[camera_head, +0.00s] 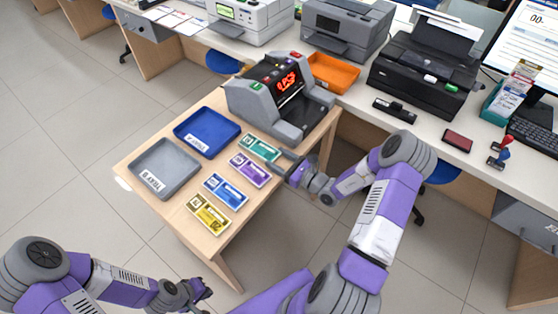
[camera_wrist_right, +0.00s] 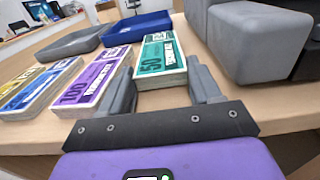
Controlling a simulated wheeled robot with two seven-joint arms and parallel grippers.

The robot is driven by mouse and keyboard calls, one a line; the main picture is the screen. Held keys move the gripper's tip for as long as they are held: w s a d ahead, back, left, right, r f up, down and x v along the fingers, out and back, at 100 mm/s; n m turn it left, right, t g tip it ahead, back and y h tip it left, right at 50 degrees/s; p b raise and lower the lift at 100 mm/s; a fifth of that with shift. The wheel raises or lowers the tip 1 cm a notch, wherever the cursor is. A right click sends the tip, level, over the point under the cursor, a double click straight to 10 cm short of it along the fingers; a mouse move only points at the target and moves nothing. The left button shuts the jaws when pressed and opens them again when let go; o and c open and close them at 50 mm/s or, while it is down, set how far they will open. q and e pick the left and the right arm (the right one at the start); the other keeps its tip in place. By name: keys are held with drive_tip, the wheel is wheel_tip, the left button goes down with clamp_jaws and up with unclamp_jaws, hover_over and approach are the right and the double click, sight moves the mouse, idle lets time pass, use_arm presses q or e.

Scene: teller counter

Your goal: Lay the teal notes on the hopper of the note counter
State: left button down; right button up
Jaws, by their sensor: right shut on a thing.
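The teal notes (camera_head: 261,147) are a banded stack lying flat on the small wooden table, just in front of the note counter. They also show in the right wrist view (camera_wrist_right: 160,58), between the fingers. My right gripper (camera_head: 281,161) reaches in from the right and is shut on the near end of this stack. The grey note counter (camera_head: 252,97) stands at the table's far end with a red lit display; its grey side also shows in the right wrist view (camera_wrist_right: 255,45). My left gripper (camera_head: 197,290) is low in the picture, away from the table; its fingers are too small to judge.
Purple notes (camera_head: 250,169), blue notes (camera_head: 225,191) and yellow notes (camera_head: 209,213) lie in a row beside the teal ones. A blue tray (camera_head: 180,127) and a grey tray (camera_head: 139,180) stand left. An orange tray (camera_head: 334,87) sits behind the counter machine.

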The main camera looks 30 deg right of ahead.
drive_tip(key=o, duration=1.2)
drive_tip(key=shift+f, duration=0.1)
